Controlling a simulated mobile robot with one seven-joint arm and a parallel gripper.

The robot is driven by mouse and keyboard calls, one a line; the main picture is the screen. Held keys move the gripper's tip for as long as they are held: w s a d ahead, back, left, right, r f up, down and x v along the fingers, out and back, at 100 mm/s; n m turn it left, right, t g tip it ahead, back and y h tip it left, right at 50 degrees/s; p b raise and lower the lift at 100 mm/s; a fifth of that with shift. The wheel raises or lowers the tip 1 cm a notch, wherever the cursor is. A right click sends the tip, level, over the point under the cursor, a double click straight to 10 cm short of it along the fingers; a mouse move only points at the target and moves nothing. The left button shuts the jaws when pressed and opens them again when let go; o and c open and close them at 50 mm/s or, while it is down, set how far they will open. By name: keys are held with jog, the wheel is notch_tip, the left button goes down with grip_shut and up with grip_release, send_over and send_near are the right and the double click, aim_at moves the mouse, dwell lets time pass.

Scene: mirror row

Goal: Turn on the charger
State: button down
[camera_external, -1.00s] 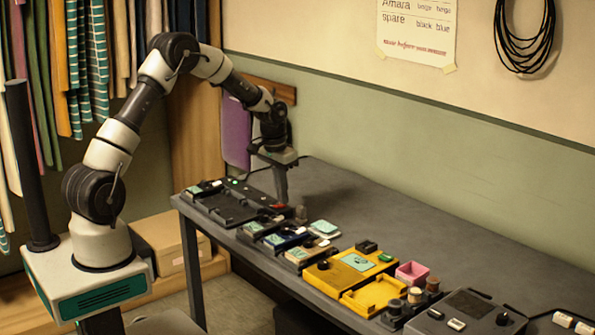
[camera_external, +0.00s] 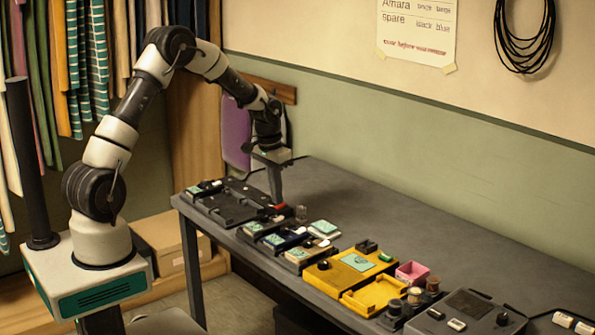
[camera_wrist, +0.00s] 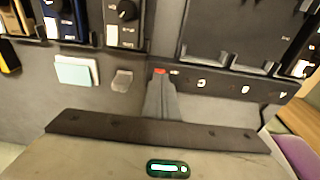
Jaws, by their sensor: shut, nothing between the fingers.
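A long black unit (camera_external: 228,211) with recessed bays lies at the far left end of the table; I take it for the charger. A small red part (camera_external: 280,207) sits at its right end, and also shows in the wrist view (camera_wrist: 159,71). My gripper (camera_external: 277,201) points down, shut and empty, with its tips right beside the red part. In the wrist view the shut fingers (camera_wrist: 160,80) reach the unit's edge strip (camera_wrist: 235,87) just below the red part. I cannot tell whether they touch it, or which way the red part is set.
Small modules with teal-and-white tops (camera_external: 272,240) stand to the right. A small grey piece (camera_wrist: 122,80) and a pale teal block (camera_wrist: 76,71) lie close to the fingers. Yellow trays (camera_external: 370,295) and a pink box (camera_external: 411,273) are farther right. The table's back strip is clear.

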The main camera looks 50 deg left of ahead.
notch_tip(320, 180, up, 13)
jog(key=s+p, duration=0.1)
jog(key=p, duration=0.1)
jog(key=shift+s, duration=0.35)
jog(key=shift+w+r+b, duration=0.25)
jog(key=shift+w+b, duration=0.55)
jog(key=shift+b, duration=0.45)
jog(key=f, duration=0.4)
jog(key=w+f+b, duration=0.1)
jog(key=f, duration=0.4)
jog(key=w+f+b, duration=0.1)
jog(key=f, duration=0.4)
